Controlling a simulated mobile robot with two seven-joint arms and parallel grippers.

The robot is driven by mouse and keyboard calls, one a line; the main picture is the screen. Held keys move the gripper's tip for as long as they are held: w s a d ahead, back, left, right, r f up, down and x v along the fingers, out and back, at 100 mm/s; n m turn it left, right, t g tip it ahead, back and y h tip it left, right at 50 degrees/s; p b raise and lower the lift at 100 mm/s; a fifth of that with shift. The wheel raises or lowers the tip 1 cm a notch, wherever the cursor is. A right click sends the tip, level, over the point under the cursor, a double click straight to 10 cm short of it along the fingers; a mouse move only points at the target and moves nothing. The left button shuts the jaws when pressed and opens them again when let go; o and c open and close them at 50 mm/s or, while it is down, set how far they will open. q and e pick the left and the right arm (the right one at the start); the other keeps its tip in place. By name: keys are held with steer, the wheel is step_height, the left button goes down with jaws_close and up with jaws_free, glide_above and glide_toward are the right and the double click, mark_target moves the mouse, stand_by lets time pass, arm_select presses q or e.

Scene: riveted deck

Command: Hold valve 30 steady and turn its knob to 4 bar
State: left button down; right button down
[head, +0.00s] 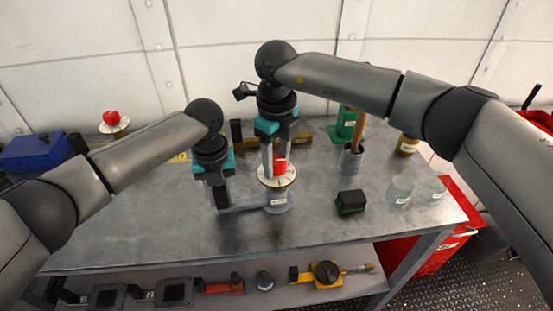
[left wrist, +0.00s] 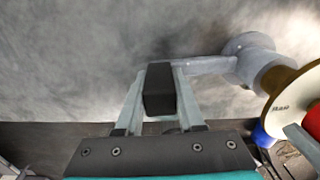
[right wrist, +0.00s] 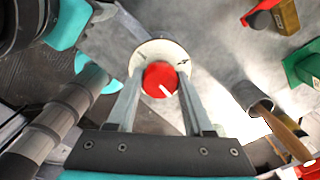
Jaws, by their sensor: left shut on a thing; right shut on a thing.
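The valve (head: 277,203) stands on the metal table with a grey body, a small label too small to read, and a white dial (head: 277,180) on top. Its red knob (head: 281,164) is between the fingers of my right gripper (head: 279,166). In the right wrist view the knob (right wrist: 160,79) carries a white pointer mark toward the lower right; the dial figures are not readable. My left gripper (head: 222,205) is shut on the dark end (left wrist: 159,88) of the bar that sticks out from the valve body (left wrist: 250,58).
Right of the valve are a black-and-green block (head: 351,202), a grey cup (head: 350,160) with a wooden handle, and clear jars (head: 400,190). Another red knob (head: 111,117) on a white dial stands back left, near a blue box (head: 35,152). The front tabletop is clear.

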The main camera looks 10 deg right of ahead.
mark_target(276, 160)
steer(key=n, duration=0.5)
steer(key=shift+r+n, duration=0.1)
steer(key=shift+n, duration=0.2)
stand_by(0.4)
steer(key=shift+c, duration=1.4)
jaws_free()
step_height(276, 160, up, 12)
